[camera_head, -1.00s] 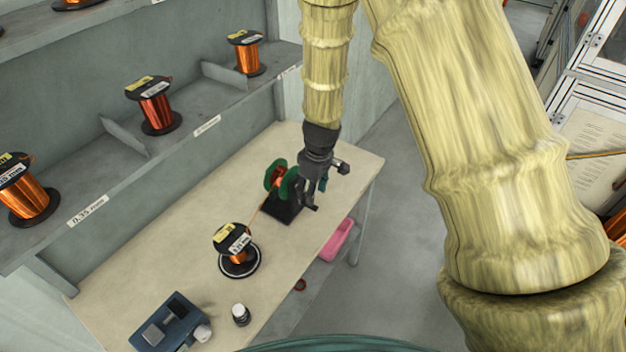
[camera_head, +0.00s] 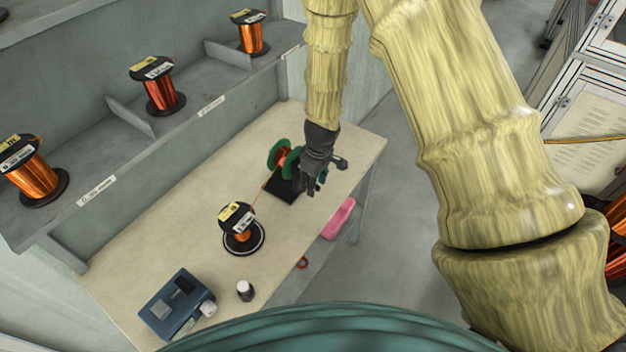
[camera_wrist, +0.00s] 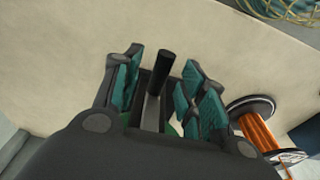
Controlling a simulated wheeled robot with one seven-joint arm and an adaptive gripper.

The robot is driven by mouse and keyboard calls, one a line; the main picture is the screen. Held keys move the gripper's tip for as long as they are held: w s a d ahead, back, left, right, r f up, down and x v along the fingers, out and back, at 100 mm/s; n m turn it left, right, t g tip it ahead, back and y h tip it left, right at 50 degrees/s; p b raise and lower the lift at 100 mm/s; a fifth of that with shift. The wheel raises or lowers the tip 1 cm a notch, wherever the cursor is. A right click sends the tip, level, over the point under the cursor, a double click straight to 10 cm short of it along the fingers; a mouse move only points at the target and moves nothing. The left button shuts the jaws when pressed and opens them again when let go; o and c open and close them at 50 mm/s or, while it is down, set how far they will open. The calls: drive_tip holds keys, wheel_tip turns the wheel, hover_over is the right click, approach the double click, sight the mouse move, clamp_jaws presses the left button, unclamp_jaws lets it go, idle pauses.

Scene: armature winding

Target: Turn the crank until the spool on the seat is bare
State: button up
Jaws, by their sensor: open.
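The spool on the seat (camera_head: 241,232) stands upright on a round black-and-white base on the bench. Orange copper wire is visible on it, also in the wrist view (camera_wrist: 258,130). A strand runs from it to the winder's green-flanged reel (camera_head: 279,155), which holds some copper and sits on a black block. My gripper (camera_head: 314,185) is at the winder's right side and hides the crank there. In the wrist view my gripper (camera_wrist: 158,90) is open, with teal pads on both sides of the black crank handle (camera_wrist: 163,68). Gaps show between the pads and the handle.
Several copper spools stand on the shelf (camera_head: 160,85) behind. A pink bin (camera_head: 338,218) is below the bench's right edge. The bench (camera_head: 135,262) is clear elsewhere.

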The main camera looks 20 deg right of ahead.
clamp_jaws()
drive_tip(key=shift+f+b, duration=0.1)
drive_tip(key=shift+b, duration=0.3)
